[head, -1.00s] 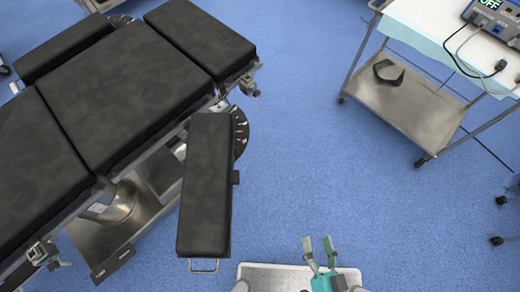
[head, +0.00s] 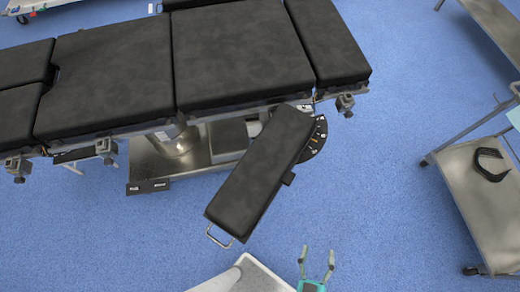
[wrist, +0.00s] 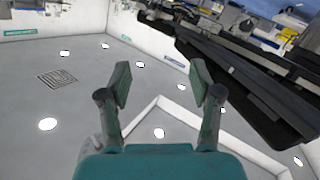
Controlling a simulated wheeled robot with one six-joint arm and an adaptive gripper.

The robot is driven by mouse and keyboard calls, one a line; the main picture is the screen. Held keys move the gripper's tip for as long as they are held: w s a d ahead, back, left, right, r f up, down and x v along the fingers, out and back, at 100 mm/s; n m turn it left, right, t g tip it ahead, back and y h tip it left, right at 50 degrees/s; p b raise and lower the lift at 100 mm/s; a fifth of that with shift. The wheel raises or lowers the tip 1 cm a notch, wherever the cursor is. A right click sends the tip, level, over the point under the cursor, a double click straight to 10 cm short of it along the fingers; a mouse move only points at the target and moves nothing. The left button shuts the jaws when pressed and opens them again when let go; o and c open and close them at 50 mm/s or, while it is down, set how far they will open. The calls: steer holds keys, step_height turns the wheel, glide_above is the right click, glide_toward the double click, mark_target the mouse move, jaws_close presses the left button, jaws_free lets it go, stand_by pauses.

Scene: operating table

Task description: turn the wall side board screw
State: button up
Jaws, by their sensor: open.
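The black operating table (head: 240,55) lies across the top of the head view. A padded arm board (head: 262,172) angles out from its near side, beside a dark marked dial plate (head: 316,138). A metal clamp (head: 345,104) shows at the table's right corner, and another clamp (head: 107,148) sits on the near rail. I cannot tell which part is the wall side board screw. My gripper (head: 317,256) is open and empty at the bottom of the head view, apart from the board. In the wrist view my gripper (wrist: 160,78) has its fingers spread with nothing between them.
A steel trolley (head: 455,185) stands at the right with a dark curved object (head: 491,164) on its shelf. Blue floor (head: 390,215) is free between board and trolley. The table's metal base (head: 165,165) shows under it. The wrist view shows a tilted room with round lights.

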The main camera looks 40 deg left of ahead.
steer(key=w+a+f+n+g+y, duration=0.1)
steer(key=w+a+f+n+y, duration=0.1)
steer(key=w+a, duration=0.4)
steer(key=w+a+f+n+g+y, duration=0.1)
steer(key=w+a+f+n+y, duration=0.2)
steer(key=a, duration=1.4)
steer(key=w+a+f+n+g+y, duration=0.1)
steer(key=w+a+f+n, duration=0.3)
steer(key=w+a, duration=0.6)
steer(key=shift+w+a+f+n+g+y, duration=0.2)
steer(key=shift+a+f+n+g+y, duration=0.1)
steer(key=shift+a+n+y, duration=0.75)
steer(key=shift+a, duration=0.15)
steer(key=c, duration=1.1)
